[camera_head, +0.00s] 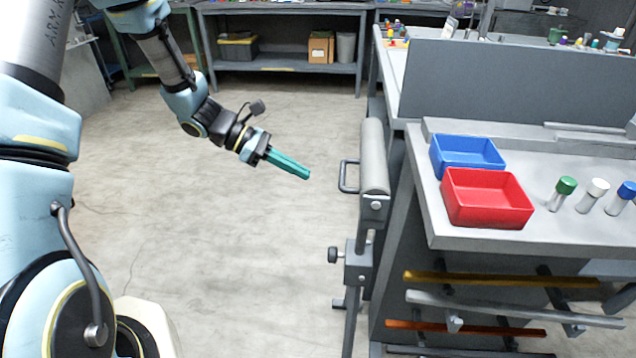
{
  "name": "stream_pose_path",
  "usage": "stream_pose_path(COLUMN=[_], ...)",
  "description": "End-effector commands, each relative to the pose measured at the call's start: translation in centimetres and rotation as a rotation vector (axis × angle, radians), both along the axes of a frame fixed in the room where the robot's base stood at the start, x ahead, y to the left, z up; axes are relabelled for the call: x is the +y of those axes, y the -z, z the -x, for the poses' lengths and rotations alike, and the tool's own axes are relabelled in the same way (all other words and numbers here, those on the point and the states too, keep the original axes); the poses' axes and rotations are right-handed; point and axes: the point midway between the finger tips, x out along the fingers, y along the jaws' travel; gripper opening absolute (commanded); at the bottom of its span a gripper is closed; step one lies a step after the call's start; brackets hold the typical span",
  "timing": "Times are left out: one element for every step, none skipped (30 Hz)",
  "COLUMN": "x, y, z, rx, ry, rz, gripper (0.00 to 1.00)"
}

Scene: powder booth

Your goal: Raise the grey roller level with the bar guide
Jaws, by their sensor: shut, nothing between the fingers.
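The grey roller (373,155) lies along the top of a roller stand (355,265) just left of the workbench. The stand has a loop handle (347,177) beside the roller and a dark knob (334,255) on the left of its post clamp. The roller top looks near bench-top height, but I cannot tell the exact level. A grey rail (585,128) at the back of the bench top may be the bar guide; I cannot be sure. My gripper (306,173) has teal fingers closed together, empty, in the air left of the handle and touching nothing.
The workbench (470,238) carries a blue bin (466,152), a red bin (487,198) and capped vials (594,195). Coloured bars (500,279) rest on a rack below it. Open floor (230,260) lies left of the stand. Shelving (285,50) stands behind.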

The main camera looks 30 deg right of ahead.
Motion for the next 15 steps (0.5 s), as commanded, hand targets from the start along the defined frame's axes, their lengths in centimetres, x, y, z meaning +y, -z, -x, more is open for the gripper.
stream_pose_path(x=[0.5, 0.7, 1.0, 1.1, 1.3, 1.4, 1.4, 1.4, 1.3, 1.1, 1.0, 0.7, 0.4, 0.1, -0.2], y=[-0.3, -0.5, -0.7, -0.9, -1.0, -1.0, -1.0, -0.8, -0.5, -0.1, 0.3, 1.0, 1.6, 2.2, 3.0], z=[-0.5, -0.7, -0.9, -1.0, -1.1, -1.2, -1.2, -1.2, -1.2, -1.1, -1.0, -0.9, -0.7, -0.6, -0.4], rx=[-0.001, -0.001, -0.001, -0.001, -0.001, 0.002, 0.006, 0.011, 0.024, 0.037, 0.052, 0.077, 0.099, 0.121, 0.154], ry=[0.000, -0.002, -0.002, -0.001, 0.000, 0.001, 0.002, 0.005, 0.009, 0.014, 0.018, 0.026, 0.032, 0.039, 0.047], rz=[0.001, 0.001, 0.001, 0.001, 0.001, 0.001, 0.003, 0.007, 0.015, 0.023, 0.033, 0.052, 0.069, 0.088, 0.118], gripper=[0.00, 0.00, 0.00, 0.00, 0.00, 0.00, 0.00, 0.00, 0.00, 0.00, 0.00, 0.00, 0.00, 0.00, 0.00])
